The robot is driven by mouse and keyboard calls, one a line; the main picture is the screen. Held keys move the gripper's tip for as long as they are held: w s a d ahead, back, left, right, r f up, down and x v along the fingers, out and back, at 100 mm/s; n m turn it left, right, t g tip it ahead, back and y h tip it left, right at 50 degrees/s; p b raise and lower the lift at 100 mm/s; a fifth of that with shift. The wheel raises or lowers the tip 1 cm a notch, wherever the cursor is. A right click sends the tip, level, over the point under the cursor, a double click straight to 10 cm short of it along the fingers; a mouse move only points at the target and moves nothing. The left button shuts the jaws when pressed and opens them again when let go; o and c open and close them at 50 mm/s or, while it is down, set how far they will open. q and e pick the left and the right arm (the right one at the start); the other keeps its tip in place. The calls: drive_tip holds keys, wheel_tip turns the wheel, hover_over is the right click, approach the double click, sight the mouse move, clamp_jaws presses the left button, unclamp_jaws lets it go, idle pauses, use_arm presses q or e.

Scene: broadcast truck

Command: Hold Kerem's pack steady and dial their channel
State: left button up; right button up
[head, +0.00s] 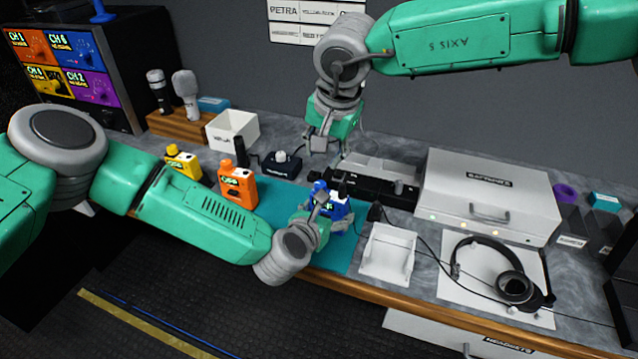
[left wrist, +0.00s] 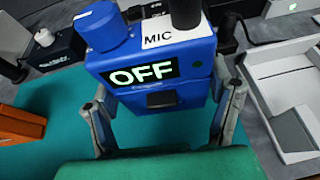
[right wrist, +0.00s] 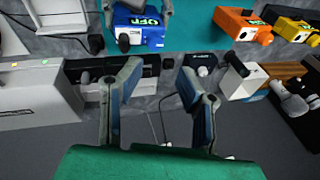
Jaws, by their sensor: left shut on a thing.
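A blue pack (head: 336,210) stands on the teal mat, with a lit screen reading OFF, a blue knob and a MIC label. It fills the left wrist view (left wrist: 150,70), where the knob (left wrist: 97,25) is at its top left. My left gripper (head: 318,212) is shut on the blue pack, one finger at each side. My right gripper (head: 322,140) is open and empty above the back of the bench; its spread fingers show in the right wrist view (right wrist: 158,82). An orange pack (head: 238,185) and a yellow pack (head: 182,162) stand to the left. Which is Kerem's I cannot read.
A panel (head: 62,65) of coloured channel labels stands at the back left, and a name sheet (head: 305,20) hangs on the wall. A white tray (head: 388,255), headphones (head: 510,280) and a white case (head: 485,195) lie right of the pack. A cable runs beside the tray.

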sight(317, 184)
drive_tip(key=w+f+n, duration=0.1)
drive_tip(key=f+n, duration=0.1)
drive_tip(key=f, duration=0.1)
drive_tip(key=w+a+f+n+t, duration=0.1)
drive_tip(key=f+n, duration=0.2)
drive_tip(key=f, duration=0.1)
drive_tip(key=w+f+n, duration=0.1)
drive_tip(key=f+n, duration=0.1)
drive_tip(key=f, duration=0.1)
drive_tip(key=shift+w+a+f+n+h, duration=0.1)
drive_tip(key=shift+a+f+n+h, duration=0.05)
drive_tip(key=shift+f+n+h, duration=0.2)
drive_tip(key=shift+r, duration=0.1)
clamp_jaws()
